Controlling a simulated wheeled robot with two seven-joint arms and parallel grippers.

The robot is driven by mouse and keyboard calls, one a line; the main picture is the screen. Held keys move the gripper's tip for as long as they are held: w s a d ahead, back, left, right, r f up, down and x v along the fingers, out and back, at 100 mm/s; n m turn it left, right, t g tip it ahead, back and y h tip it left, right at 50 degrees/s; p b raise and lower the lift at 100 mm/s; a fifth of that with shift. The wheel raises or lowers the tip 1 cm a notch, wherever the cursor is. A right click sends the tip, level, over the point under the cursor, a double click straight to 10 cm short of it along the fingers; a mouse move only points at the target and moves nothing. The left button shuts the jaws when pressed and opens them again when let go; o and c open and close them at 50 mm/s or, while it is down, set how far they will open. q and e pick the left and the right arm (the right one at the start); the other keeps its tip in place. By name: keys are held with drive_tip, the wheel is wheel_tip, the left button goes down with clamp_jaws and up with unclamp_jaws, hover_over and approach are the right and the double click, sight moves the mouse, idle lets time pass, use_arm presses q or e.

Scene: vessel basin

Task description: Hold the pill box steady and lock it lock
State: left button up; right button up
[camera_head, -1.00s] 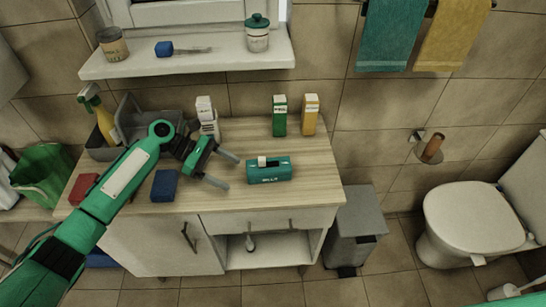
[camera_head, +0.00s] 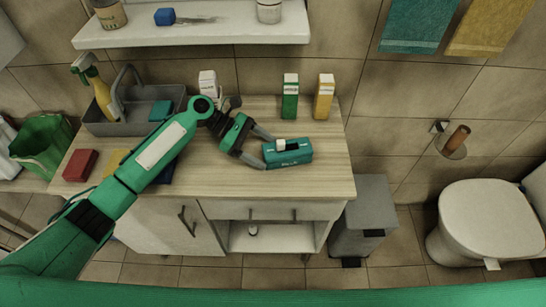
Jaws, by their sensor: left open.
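The teal pill box (camera_head: 290,155) sits on the wooden counter, with a pale piece on its top and a dark slot beside it. My left gripper (camera_head: 267,148) is open at the left end of the pill box. One finger reaches toward its back edge and the other toward its front left corner. I cannot tell whether the fingers touch it. My right gripper is not in view.
A green carton (camera_head: 290,97) and a yellow carton (camera_head: 324,97) stand behind the pill box. A grey caddy (camera_head: 133,122), a spray bottle (camera_head: 93,84) and a red block (camera_head: 80,165) are at the left. The counter (camera_head: 320,183) is clear in front and right of the pill box.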

sight(287, 153)
use_arm(q)
drive_tip(key=shift+s+d, duration=0.25)
drive_tip(key=shift+d, duration=0.25)
drive_tip(key=shift+s+d+f+p, duration=0.2)
drive_tip(key=shift+d+f+p, duration=0.15)
drive_tip(key=shift+d, duration=0.2)
drive_tip(key=shift+d+f, duration=0.15)
drive_tip(key=shift+f, duration=0.05)
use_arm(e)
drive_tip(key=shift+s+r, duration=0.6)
use_arm(q)
drive_tip(key=shift+c, duration=0.4)
